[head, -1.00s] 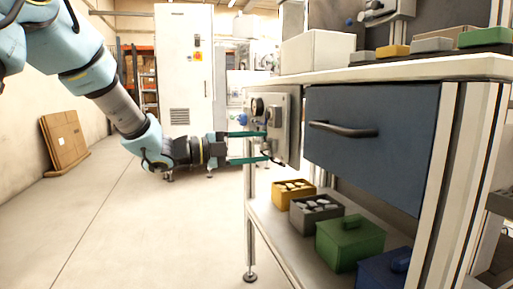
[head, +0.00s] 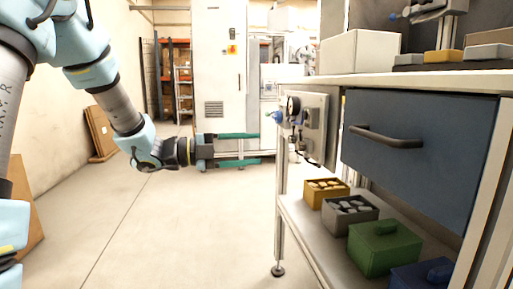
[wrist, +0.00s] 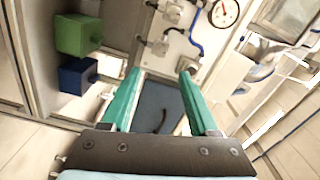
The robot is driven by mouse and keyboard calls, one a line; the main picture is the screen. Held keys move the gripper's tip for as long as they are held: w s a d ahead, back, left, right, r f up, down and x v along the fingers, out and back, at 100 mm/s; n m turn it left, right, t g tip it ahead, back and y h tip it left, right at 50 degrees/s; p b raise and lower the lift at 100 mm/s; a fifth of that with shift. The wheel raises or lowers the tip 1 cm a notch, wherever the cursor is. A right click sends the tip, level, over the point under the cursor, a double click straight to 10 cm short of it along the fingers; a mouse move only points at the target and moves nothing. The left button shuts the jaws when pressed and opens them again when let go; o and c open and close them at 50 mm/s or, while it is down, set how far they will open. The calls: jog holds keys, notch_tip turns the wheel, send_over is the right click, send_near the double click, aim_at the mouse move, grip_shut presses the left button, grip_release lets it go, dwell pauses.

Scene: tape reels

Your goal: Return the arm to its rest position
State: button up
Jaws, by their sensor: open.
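My gripper (head: 258,148) is open and empty, with its two green fingers pointing right in the head view. It is in free air left of the workbench and its panel box (head: 305,125), with a gap between fingertips and box. My pale blue arm comes in from the upper left. In the wrist view my gripper (wrist: 160,74) shows both fingers spread with nothing between them. Beyond them are the panel with a gauge (wrist: 225,12) and the blue drawer front (wrist: 157,105).
The workbench (head: 420,82) fills the right side, with a blue drawer (head: 420,155) that looks shut. Its lower shelf holds a yellow bin (head: 326,195), a grey bin (head: 350,214), a green box (head: 382,250) and a blue box (head: 422,278). A white cabinet (head: 220,60) stands behind. The floor (head: 180,235) left is clear.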

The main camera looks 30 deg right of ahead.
dwell(0.4)
jog(key=w+a+f+n+t+y, duration=0.1)
jog(key=w+a+f+n+t, duration=0.15)
jog(key=w+n+t, duration=0.3)
jog(key=w+a+f+n+t+y, duration=0.1)
jog(key=w+a+f+n+t, duration=0.15)
jog(key=w+n+t, duration=0.35)
jog(key=w+a+f+n+t+y, duration=0.25)
jog(key=a+n+y, duration=0.2)
jog(key=a, duration=0.35)
jog(key=w+a+f+n+t+y, duration=0.1)
jog(key=w+a+f+n+y, duration=0.25)
jog(key=a+n, duration=0.35)
jog(key=s+a+f+n+g+y, duration=0.1)
jog(key=s+a+f+n+y, duration=0.25)
jog(key=a, duration=0.35)
jog(key=s+a+f+n+g+y, duration=0.2)
jog(key=s+a+n, duration=0.15)
jog(key=a, duration=0.35)
jog(key=s+a+f+n+g+y, duration=0.15)
jog(key=s+a+n+g, duration=0.35)
jog(key=s, duration=0.5)
notch_tip(320, 180, up, 37)
jog(key=d+n+t+p, duration=0.1)
jog(key=p, duration=3.6)
jog(key=shift+s+f, duration=0.2)
jog(key=shift+s, duration=0.1)
